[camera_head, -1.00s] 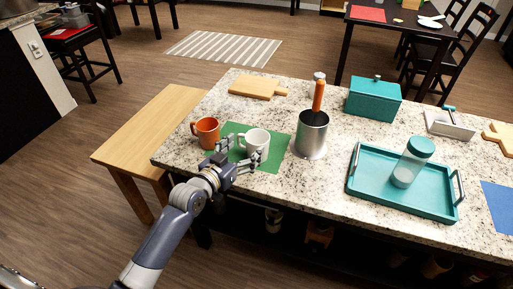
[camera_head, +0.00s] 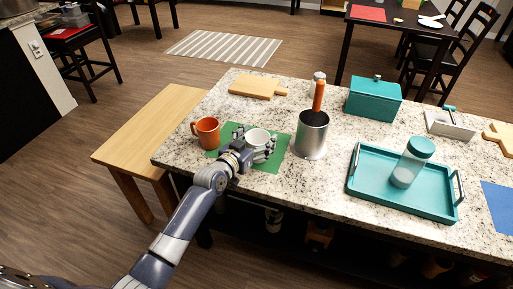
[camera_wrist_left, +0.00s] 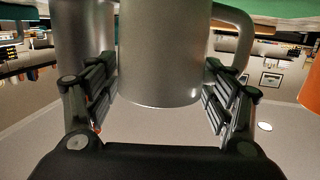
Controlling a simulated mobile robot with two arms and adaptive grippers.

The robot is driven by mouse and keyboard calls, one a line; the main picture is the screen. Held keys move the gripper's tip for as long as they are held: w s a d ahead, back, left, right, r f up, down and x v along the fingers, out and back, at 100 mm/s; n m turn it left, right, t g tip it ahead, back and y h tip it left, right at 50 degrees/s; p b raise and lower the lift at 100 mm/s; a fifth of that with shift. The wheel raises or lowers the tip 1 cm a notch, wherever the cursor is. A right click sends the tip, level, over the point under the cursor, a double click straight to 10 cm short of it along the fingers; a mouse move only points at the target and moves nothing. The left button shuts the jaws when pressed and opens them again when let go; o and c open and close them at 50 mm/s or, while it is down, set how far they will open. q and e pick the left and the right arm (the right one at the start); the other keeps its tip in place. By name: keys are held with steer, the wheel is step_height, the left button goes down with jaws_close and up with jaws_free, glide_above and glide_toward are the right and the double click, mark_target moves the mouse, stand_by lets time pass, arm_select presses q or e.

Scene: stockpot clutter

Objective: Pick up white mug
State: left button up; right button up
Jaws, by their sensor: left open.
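The white mug (camera_head: 257,134) stands upright on the green mat (camera_head: 283,138) near the counter's front left edge. My left gripper (camera_head: 255,145) is open, with one finger on each side of the mug. In the left wrist view the mug (camera_wrist_left: 165,60) fills the middle between the two spread fingers (camera_wrist_left: 160,95), looking grey in shade. Its handle (camera_wrist_left: 240,30) sticks out at the right there, close to one finger. I cannot tell whether the fingers touch the mug. My arm hides the mug's lower front in the head view. My right gripper is not in view.
An orange mug (camera_head: 207,132) stands just left of the mat. A steel canister (camera_head: 311,135) with an orange-handled tool stands close at the right. A cutting board (camera_head: 255,87) lies behind. A teal tray (camera_head: 362,187) with a jar (camera_head: 411,163) is farther right.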

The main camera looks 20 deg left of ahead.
arm_select(q)
steer(key=c, duration=1)
steer(key=shift+c, duration=0.2)
steer(key=shift+r, duration=0.2)
